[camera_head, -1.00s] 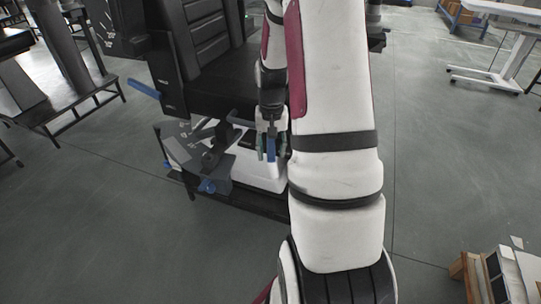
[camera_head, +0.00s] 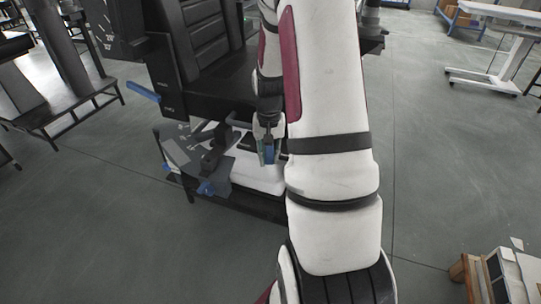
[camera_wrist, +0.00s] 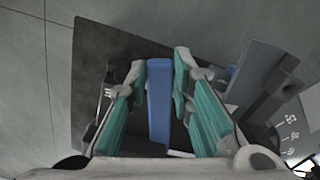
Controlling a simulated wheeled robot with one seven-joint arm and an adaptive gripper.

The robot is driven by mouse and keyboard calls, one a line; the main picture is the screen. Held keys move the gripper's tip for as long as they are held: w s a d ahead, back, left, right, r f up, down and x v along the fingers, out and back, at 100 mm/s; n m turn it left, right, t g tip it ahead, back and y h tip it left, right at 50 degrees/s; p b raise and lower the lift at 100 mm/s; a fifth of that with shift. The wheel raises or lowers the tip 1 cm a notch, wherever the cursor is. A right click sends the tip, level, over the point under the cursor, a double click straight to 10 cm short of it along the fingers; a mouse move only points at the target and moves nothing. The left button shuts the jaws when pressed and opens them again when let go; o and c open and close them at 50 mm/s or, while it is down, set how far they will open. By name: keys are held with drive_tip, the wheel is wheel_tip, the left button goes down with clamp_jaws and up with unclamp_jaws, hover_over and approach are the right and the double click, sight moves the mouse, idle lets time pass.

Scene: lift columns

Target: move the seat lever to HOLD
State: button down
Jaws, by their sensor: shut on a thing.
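My gripper (camera_head: 267,156) points down at the front of the black seat (camera_head: 222,83). It is shut on a blue lever handle, the upright blue bar between the green-padded fingers in the wrist view (camera_wrist: 159,104). In the wrist view the gripper (camera_wrist: 160,64) has one fingertip on each side of the bar. Another blue lever (camera_head: 143,91) sticks out to the left from the seat's side panel. The lower end of the held lever and any HOLD mark for it cannot be made out.
A grey bracket with a blue knob (camera_head: 206,187) stands left of my gripper, beside a white base cover (camera_head: 258,175). A grey panel with white symbols (camera_wrist: 270,85) is close on the right in the wrist view. Open floor (camera_head: 110,230) lies at the front left.

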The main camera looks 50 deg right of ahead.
drive_tip(key=w+m, duration=0.1)
drive_tip(key=w+a+m, duration=0.2)
drive_tip(key=m, duration=0.1)
drive_tip(key=shift+w, duration=0.3)
drive_tip(key=c, duration=1.4)
unclamp_jaws()
wheel_tip(320, 180, up, 12)
